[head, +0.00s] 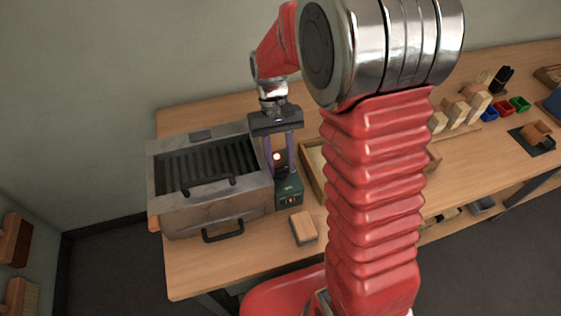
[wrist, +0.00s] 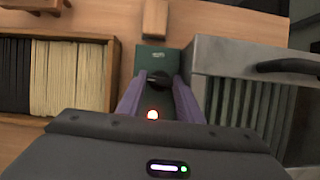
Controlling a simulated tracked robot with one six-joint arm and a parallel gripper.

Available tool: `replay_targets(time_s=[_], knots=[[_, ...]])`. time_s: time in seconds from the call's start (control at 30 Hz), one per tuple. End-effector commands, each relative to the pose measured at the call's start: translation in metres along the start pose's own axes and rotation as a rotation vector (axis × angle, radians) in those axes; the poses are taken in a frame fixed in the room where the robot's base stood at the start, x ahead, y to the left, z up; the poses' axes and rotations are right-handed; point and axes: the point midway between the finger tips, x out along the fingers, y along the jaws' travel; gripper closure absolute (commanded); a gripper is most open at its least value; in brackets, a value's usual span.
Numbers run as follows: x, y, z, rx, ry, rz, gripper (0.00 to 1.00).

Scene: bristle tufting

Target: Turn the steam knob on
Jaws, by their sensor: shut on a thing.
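The steam knob (wrist: 158,80) is a dark round knob on a small green control box (wrist: 157,60). The box also shows in the head view (head: 290,196), beside the grey metal steamer (head: 195,214). My gripper (wrist: 159,78) reaches down over the box, its two purple fingers on either side of the knob and shut on it. In the head view my gripper (head: 284,174) hides the knob. A lamp (wrist: 152,115) glows whitish-red between the fingers. The knob's exact turn angle is hard to tell.
A wooden tray of dark and pale bristles (wrist: 110,80) stands close beside the control box. A wooden block (head: 304,228) lies near the bench's front edge. The steamer's dark handle (head: 222,232) sticks out in front. Small red, green and blue bins (head: 501,107) stand far right.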

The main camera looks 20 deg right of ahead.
Motion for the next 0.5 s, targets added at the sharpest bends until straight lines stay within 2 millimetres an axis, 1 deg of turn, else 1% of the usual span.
replay_targets(time_s=[0.2, 0.5], knots=[[-0.0008, -0.0005, -0.0011, -0.052, 0.005, 0.024, 0.90], [-0.0007, -0.0005, -0.0010, -0.062, 0.005, 0.029, 0.90]])
